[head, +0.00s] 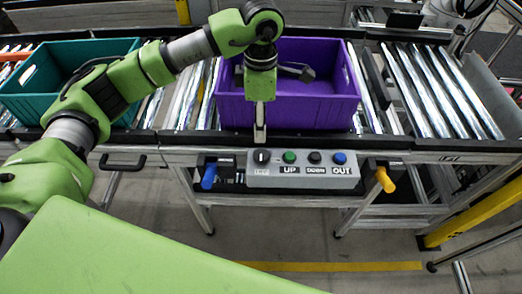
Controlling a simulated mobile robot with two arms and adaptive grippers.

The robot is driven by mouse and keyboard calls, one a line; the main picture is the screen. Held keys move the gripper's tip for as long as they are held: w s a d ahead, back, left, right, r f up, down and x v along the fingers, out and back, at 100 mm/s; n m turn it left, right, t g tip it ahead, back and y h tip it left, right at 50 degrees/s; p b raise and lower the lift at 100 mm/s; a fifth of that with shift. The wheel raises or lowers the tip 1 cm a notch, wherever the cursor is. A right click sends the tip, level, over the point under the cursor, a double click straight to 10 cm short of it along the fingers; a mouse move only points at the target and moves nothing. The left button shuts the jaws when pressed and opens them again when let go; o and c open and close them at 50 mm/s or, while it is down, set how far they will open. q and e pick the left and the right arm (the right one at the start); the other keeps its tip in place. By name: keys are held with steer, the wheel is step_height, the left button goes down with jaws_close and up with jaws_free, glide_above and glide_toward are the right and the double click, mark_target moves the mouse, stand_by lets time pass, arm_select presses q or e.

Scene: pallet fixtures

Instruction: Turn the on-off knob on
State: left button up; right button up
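The on-off knob (262,156) is a dark round knob at the left end of a grey control box (301,176). A small label sits below it, too small to read surely. My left gripper (260,138) points down just above the knob, in front of the purple crate. Its fingers show as one narrow grey strip, so the gap between them is hidden. I cannot tell whether the fingertips touch the knob. My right gripper is not in view.
Green (289,157), black (315,157) and blue (339,158) buttons sit right of the knob. Blue (209,176) and yellow (385,180) handles flank the box. A purple crate (335,110) and a teal crate (30,108) stand on the roller conveyor (445,95) behind.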

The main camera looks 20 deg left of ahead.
mark_target(261, 154)
arm_select(q)
step_height(261, 154, down, 12)
steer(key=p, duration=0.4)
steer(key=shift+d, duration=0.1)
steer(key=shift+f, duration=0.5)
steer(key=c, duration=1.1)
